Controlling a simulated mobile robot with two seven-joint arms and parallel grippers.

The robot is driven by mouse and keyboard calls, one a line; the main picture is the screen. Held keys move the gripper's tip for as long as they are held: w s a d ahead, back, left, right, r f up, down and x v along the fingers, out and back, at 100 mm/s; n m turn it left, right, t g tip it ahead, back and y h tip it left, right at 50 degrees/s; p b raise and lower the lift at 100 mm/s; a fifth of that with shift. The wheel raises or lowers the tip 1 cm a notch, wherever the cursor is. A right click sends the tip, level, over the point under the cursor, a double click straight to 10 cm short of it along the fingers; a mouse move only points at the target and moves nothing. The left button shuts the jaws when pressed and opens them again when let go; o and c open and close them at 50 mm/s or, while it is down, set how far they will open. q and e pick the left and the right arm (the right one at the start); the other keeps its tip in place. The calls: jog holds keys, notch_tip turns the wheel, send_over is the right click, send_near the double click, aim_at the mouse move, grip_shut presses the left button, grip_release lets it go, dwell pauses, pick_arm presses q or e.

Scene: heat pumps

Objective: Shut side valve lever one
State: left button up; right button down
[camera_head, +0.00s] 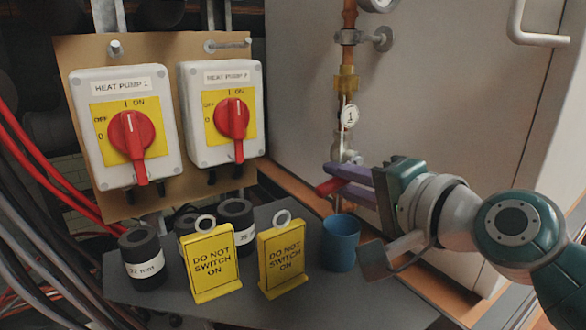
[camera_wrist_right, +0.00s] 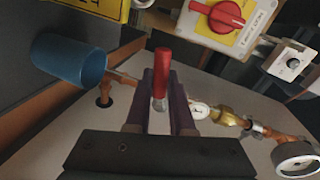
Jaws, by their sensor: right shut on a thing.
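The side valve lever one has a red handle (camera_head: 328,187), which also shows in the wrist view (camera_wrist_right: 162,68). Its valve (camera_head: 347,157) sits on the vertical copper pipe below a round white tag marked 1 (camera_head: 349,117). My right gripper (camera_head: 336,175) reaches in from the right with its purple fingers on both sides of the lever. It is shut on the lever, and the red end sticks out past the fingertips. The handle points sideways from the pipe, toward the left. The fingers hide part of the valve and handle. My left gripper is not in view.
A blue cup (camera_head: 341,242) stands just below my right gripper on the grey shelf (camera_head: 345,291). Two yellow signs (camera_head: 211,262) and several black rolls (camera_head: 141,256) stand left of it. Two red-knob switches (camera_head: 130,135) hang behind. A gauge (camera_wrist_right: 297,161) sits on the pipe.

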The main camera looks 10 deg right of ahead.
jog(key=shift+a+r+m+y+p, duration=0.1)
jog(key=shift+r+m+y+p, duration=0.2)
jog(key=shift+r+m+p, duration=0.5)
jog(key=shift+f+m, duration=0.2)
jog(key=shift+m, duration=0.1)
jog(key=c, duration=0.8)
grip_release()
jog(key=b+v, duration=0.2)
jog(key=v, duration=0.8)
jog(key=shift+w, duration=0.1)
jog(key=c, duration=0.3)
